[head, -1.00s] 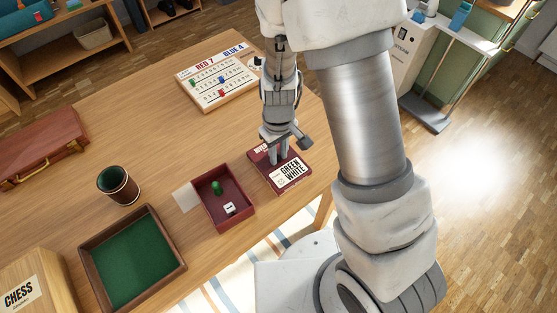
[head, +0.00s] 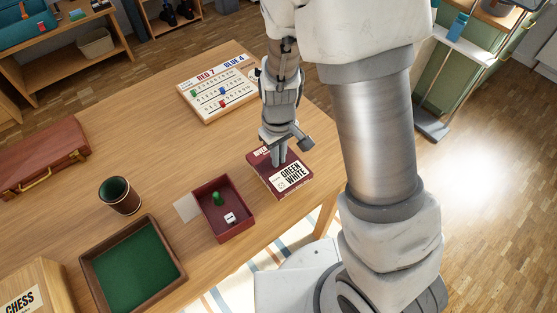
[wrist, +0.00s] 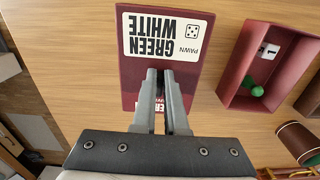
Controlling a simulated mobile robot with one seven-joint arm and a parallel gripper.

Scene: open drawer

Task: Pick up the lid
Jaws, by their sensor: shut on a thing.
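The lid (head: 304,171) is dark red and flat, with a white label reading GREEN WHITE. It lies at the right edge of the wooden table in the head view, right of the open red box (head: 246,222). In the wrist view the lid (wrist: 133,70) is under my fingers. My gripper (head: 279,162) points down and is shut on the lid; its fingertips (wrist: 163,74) show close together over the lid's middle. I cannot tell whether the lid is raised off the table. The red box holds a green pawn (head: 217,198) and a white die (head: 230,218).
A green-lined tray (head: 176,247), a dark cup (head: 120,196) and a chess box (head: 30,290) stand at left. A scoreboard (head: 222,97) lies behind my gripper. A pale paper (head: 187,207) lies beside the box. The table's middle is clear.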

